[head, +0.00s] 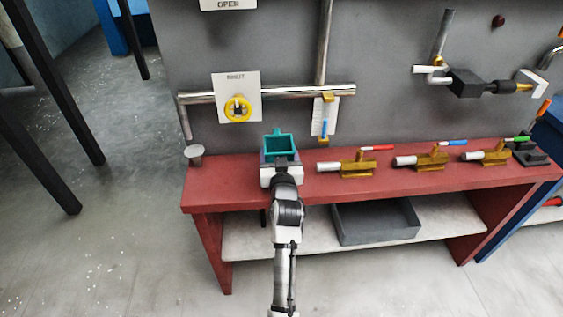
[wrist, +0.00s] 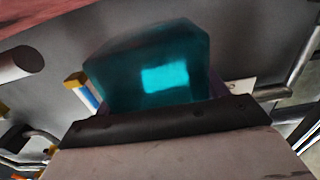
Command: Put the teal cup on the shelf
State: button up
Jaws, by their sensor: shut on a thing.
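The teal cup (head: 279,146) is a square, open-topped cup, seen in the head view at the end of my arm, over the left part of the red bench top. It fills the middle of the wrist view (wrist: 150,68), where its side faces the camera. My gripper (head: 280,160) is shut on the cup. The fingertips are mostly hidden behind the cup and the gripper body. The pale shelf (head: 262,236) lies under the red bench top. I cannot tell whether the cup touches the bench top.
The red bench (head: 400,180) carries several brass valves (head: 357,166) with coloured handles to the right. A grey tray (head: 375,222) sits on the shelf. A grey panel with pipes (head: 270,93) rises behind. The shelf left of the tray looks clear.

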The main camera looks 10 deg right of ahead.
jog(key=shift+f, duration=1.85)
jog(key=shift+f, duration=0.1)
jog(key=shift+f, duration=0.15)
jog(key=o, duration=1.1)
jog(key=shift+c, duration=0.2)
